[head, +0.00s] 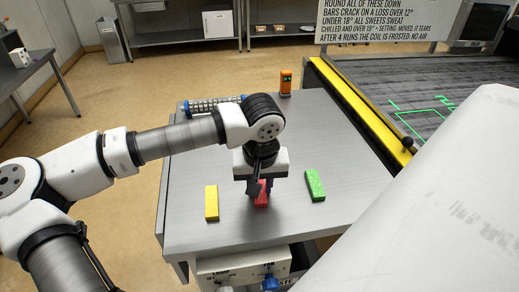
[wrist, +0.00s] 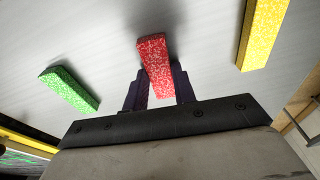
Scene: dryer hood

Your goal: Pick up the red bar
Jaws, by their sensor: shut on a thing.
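The red bar (head: 262,198) is at the middle of the steel table's front half, partly hidden behind my gripper (head: 258,186) in the head view. In the wrist view, the speckled red bar (wrist: 154,62) stands between the two dark fingers of my gripper (wrist: 156,90). The fingers are shut on it, one on each side. Whether the bar touches the table or is slightly raised, I cannot tell.
A yellow bar (head: 211,203) lies left of the red bar, and a green speckled bar (head: 315,185) lies to its right. An orange device (head: 285,82) stands at the table's back edge. A conveyor with a yellow side rail (head: 360,110) borders the right.

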